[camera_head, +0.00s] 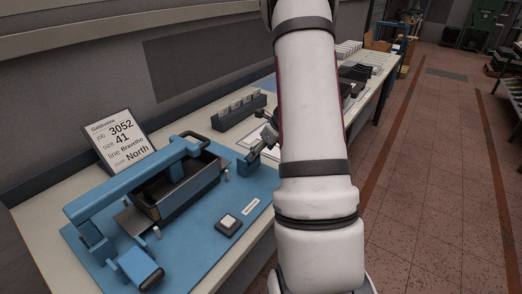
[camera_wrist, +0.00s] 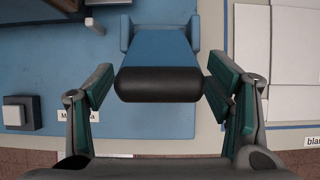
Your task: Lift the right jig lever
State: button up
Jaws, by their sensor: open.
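The right jig lever (camera_head: 246,164) is a small blue part at the right end of the blue jig, partly hidden by my gripper (camera_head: 266,142) and arm. In the wrist view, the lever is a blue arm (camera_wrist: 160,48) ending in a black rounded grip (camera_wrist: 158,84). My gripper (camera_wrist: 160,90) is open, with one finger on each side of the black grip. The right finger is very close to it; I cannot tell whether they touch. A gap shows on the left.
The blue jig has a dark metal box (camera_head: 182,190) and a left lever with black grip (camera_head: 150,279). A push button (camera_head: 229,223) sits on its blue base. A job sign (camera_head: 119,141) and a grey rack (camera_head: 238,110) stand behind. Open floor lies right.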

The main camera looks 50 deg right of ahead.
jog(key=v, duration=1.2)
jog(key=shift+a+f, duration=0.1)
jog(key=a+r+n, duration=0.4)
jog(key=a+n, duration=0.1)
jog(key=a, duration=0.2)
jog(key=a+r+n+y, duration=0.1)
jog(key=a+r+n, duration=0.2)
jog(key=a+n, duration=0.35)
jog(key=a+r+n, duration=0.3)
jog(key=a+r, duration=0.1)
jog(key=a, duration=0.5)
jog(key=s+a+r+n+h, duration=0.1)
jog(key=s+a+r+n, duration=0.1)
jog(key=s+a+n, duration=1.1)
jog(key=a+n, duration=0.2)
jog(key=n, duration=0.5)
jog(key=shift+s+a+r+g+h, duration=0.3)
jog(key=shift+s+r, duration=0.05)
jog(key=shift+n, duration=0.25)
